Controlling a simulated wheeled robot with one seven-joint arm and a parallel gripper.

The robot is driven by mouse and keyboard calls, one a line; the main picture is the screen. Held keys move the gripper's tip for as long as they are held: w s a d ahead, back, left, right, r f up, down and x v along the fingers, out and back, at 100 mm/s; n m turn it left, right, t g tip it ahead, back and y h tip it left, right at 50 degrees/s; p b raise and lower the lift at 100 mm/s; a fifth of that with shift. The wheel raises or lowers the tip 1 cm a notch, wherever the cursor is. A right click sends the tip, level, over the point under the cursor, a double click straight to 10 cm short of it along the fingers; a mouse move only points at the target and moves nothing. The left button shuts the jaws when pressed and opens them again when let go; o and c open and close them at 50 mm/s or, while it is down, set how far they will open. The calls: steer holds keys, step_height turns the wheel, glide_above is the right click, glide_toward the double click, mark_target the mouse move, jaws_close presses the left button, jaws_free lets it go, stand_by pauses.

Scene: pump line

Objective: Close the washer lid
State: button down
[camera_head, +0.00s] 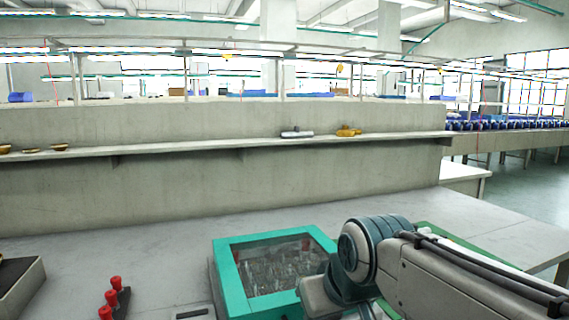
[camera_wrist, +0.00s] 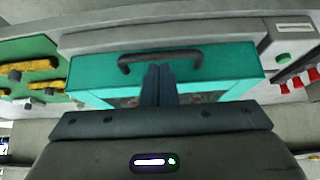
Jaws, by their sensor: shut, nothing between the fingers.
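The washer lid (camera_head: 227,262) is a teal frame around a clear window, at the bottom middle of the head view. It looks flat or nearly flat over the grey washer; I cannot tell whether it is fully down. In the wrist view the teal lid (camera_wrist: 225,62) lies across the middle, with a dark bar handle (camera_wrist: 190,51) on it. My gripper (camera_wrist: 158,68) is shut and empty, its fingertips over the lid beside the handle; contact is unclear. In the head view my arm covers the lid's right corner and hides the fingers.
Red-topped pegs (camera_head: 115,282) stand left of the washer, with a grey tray (camera_head: 32,286) beyond. A green button (camera_wrist: 283,57) sits on the washer's grey side. A green board (camera_wrist: 50,97) with yellow parts lies on the other side. The table behind is clear up to the wall.

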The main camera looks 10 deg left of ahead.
steer(key=shift+s+d+f+b, duration=0.15)
steer(key=shift+f+b, duration=0.1)
steer(key=shift+f, duration=0.4)
steer(key=shift+s+d+f+b, duration=0.1)
steer(key=shift+f+b, duration=0.15)
steer(key=shift+f, duration=0.35)
steer(key=shift+f, duration=0.1)
